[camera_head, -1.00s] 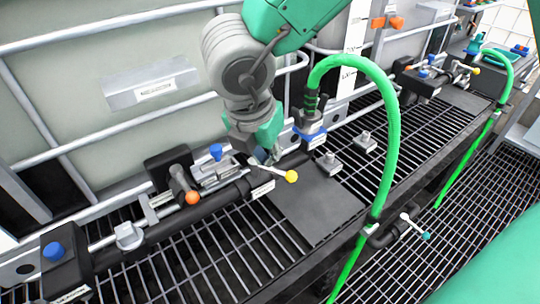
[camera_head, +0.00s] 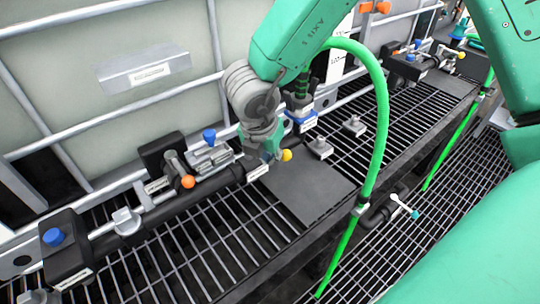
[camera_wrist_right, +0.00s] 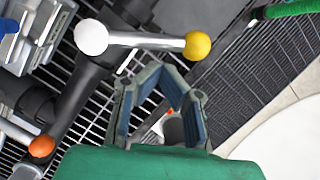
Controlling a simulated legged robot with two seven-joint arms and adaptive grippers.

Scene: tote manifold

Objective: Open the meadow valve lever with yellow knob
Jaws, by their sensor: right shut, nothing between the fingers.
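The valve lever is a light bar with a yellow knob (camera_head: 286,155), on the black pipe near the middle of the head view. In the right wrist view the lever (camera_wrist_right: 145,40) runs from a white round hub at left to the yellow knob (camera_wrist_right: 197,45) at right. My right gripper (camera_head: 270,156) is at the lever, just left of the knob, and hides most of the bar. In the right wrist view my right gripper (camera_wrist_right: 157,72) is shut and empty, its tips just below the bar; contact cannot be told. My left gripper is out of view.
An orange-knobbed lever (camera_head: 187,181) and a blue knob (camera_head: 209,135) sit left on the manifold. A green hose (camera_head: 380,130) arches at right. A teal-tipped valve (camera_head: 415,214) is low right. A flat dark plate (camera_head: 310,190) lies on the grating. Labels are unreadable.

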